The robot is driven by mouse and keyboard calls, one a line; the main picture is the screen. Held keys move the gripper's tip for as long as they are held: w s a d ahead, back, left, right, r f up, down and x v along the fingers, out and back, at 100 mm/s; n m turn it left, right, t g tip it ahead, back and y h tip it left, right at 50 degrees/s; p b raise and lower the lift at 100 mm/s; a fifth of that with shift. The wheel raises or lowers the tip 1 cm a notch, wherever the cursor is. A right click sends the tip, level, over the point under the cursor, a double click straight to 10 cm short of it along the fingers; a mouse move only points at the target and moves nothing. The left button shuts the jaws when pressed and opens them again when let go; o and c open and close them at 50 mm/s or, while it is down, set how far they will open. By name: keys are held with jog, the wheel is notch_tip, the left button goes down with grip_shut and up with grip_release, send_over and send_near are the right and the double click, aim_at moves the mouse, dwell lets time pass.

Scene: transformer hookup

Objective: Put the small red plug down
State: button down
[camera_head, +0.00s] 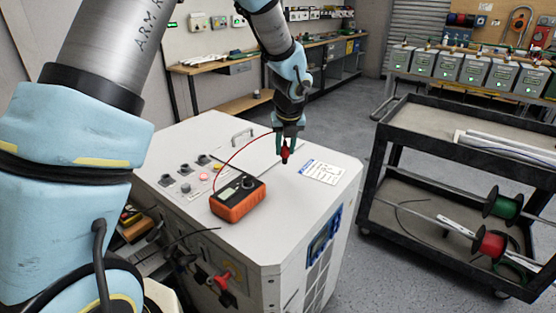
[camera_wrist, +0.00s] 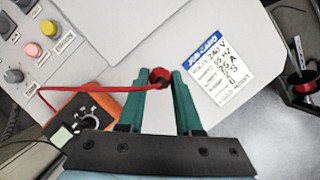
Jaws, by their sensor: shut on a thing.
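The small red plug (camera_head: 285,154) is held between the fingertips of my gripper (camera_head: 287,145), above the white cabinet's top (camera_head: 240,150). In the wrist view the plug (camera_wrist: 160,77) sits between the two green fingers of my gripper (camera_wrist: 161,84), which are shut on it. A red lead runs from the plug to the orange meter (camera_head: 238,198) on the cabinet top. The meter also shows in the wrist view (camera_wrist: 85,120), partly hidden by the gripper. I cannot tell whether the plug touches the surface.
A job card (camera_head: 323,172) lies right of the plug. Knobs and buttons (camera_head: 186,188) line the cabinet's left side. A red plug (camera_head: 222,280) sits on the cabinet's front. A black cart (camera_head: 455,140) with spools stands to the right. The top around the plug is mostly clear.

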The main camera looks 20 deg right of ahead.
aim_at(285, 155)
jog(key=shift+a+f+p, duration=0.1)
jog(key=shift+f+p, duration=0.2)
jog(key=shift+f, duration=2.15)
jog(key=shift+f, duration=0.1)
jog(key=c, duration=0.6)
grip_release()
jog(key=shift+r, duration=0.2)
jog(key=b+v, duration=0.1)
jog(key=v, duration=1)
jog(key=shift+s+r, duration=0.15)
jog(key=shift+r, duration=0.25)
